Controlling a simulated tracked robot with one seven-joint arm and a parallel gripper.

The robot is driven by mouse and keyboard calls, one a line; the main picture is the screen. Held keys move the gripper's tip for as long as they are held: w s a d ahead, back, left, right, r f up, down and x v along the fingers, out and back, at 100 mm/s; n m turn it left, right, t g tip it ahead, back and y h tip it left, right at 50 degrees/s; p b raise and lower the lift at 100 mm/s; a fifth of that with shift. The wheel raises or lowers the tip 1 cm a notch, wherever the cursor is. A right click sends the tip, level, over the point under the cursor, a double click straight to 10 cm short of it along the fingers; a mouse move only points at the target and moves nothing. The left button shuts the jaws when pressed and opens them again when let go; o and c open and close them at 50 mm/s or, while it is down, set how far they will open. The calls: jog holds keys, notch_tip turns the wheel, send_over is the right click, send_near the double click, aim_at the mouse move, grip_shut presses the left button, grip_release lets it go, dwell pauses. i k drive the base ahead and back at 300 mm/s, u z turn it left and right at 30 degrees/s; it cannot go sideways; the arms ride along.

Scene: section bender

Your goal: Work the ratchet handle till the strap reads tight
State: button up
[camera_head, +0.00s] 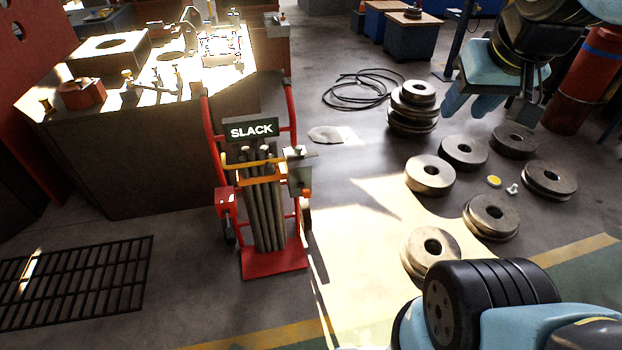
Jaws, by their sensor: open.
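A red hand truck (275,264) stands upright on the floor left of centre, with a bundle of grey bars (265,222) on it. An orange strap (259,180) crosses the bars near their upper part. The sign (251,130) above them reads SLACK. A grey ratchet housing (299,180) sits at the truck's right side, with an orange tip low on it. What looks like its handle (297,153) is at the top; its exact shape is too small to tell. My gripper (492,108) is open and empty at the upper right, well apart from the truck.
Several thick steel rings (429,175) lie on the floor to the right, some stacked (413,107). A coiled black cable (357,90) lies behind. A workbench (130,165) stands close at the truck's left. A floor grate (75,280) is at lower left.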

aim_at(306, 193)
jog(key=z, duration=0.1)
jog(key=i, duration=1)
jog(key=u, duration=0.1)
